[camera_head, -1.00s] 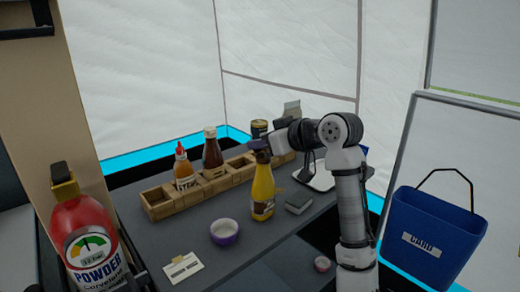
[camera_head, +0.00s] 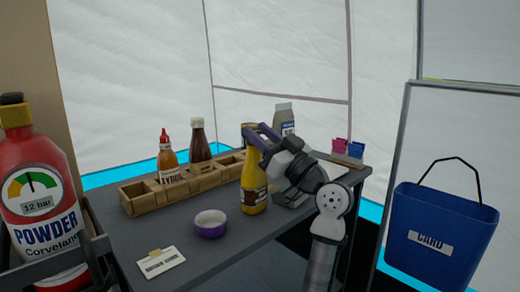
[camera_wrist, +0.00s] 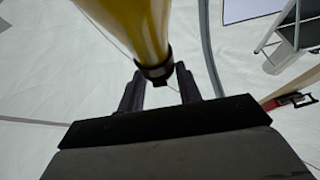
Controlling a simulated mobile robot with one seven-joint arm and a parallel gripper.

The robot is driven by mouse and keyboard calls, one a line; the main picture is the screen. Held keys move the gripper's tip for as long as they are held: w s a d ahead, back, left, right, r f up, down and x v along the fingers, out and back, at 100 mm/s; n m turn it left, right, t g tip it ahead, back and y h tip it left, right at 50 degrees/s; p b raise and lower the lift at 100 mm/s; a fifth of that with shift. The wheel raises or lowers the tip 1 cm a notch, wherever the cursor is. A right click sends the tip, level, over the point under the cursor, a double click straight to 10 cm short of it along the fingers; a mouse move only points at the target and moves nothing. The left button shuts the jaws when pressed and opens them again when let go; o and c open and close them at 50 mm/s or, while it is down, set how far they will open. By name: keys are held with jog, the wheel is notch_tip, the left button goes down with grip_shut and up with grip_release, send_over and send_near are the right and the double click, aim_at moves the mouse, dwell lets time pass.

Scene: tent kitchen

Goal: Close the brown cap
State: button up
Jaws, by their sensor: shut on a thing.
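The yellow bottle (camera_head: 253,195) with a brown label stands upright on the dark tabletop, in front of the wooden rack. Its dark brown cap (camera_wrist: 157,72) shows in the wrist view at the end of the yellow bottle body (camera_wrist: 135,22), between my two fingers. In the head view my gripper (camera_head: 258,138) is at the bottle's top and largely hides the cap. My gripper (camera_wrist: 160,90) is shut on the cap, with one finger on each side. I cannot tell from these views how fully the cap is closed.
The wooden rack (camera_head: 140,203) behind holds a syrup bottle (camera_head: 168,161) and a dark sauce bottle (camera_head: 199,145). A purple bowl (camera_head: 211,222) and a label card (camera_head: 162,262) lie on the table (camera_head: 205,262). A blue bin (camera_head: 440,225) hangs at right; a red extinguisher (camera_head: 40,190) stands at left.

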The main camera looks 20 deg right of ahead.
jog(key=shift+f+t+b, duration=0.35)
jog(key=shift+t+b, duration=0.15)
jog(key=shift+b, duration=0.3)
jog(key=shift+r+y, duration=0.1)
jog(key=shift+y, duration=0.2)
jog(key=o, duration=1)
jog(key=v, duration=1.4)
jog(key=shift+a+b, duration=0.15)
jog(key=shift+b, duration=0.25)
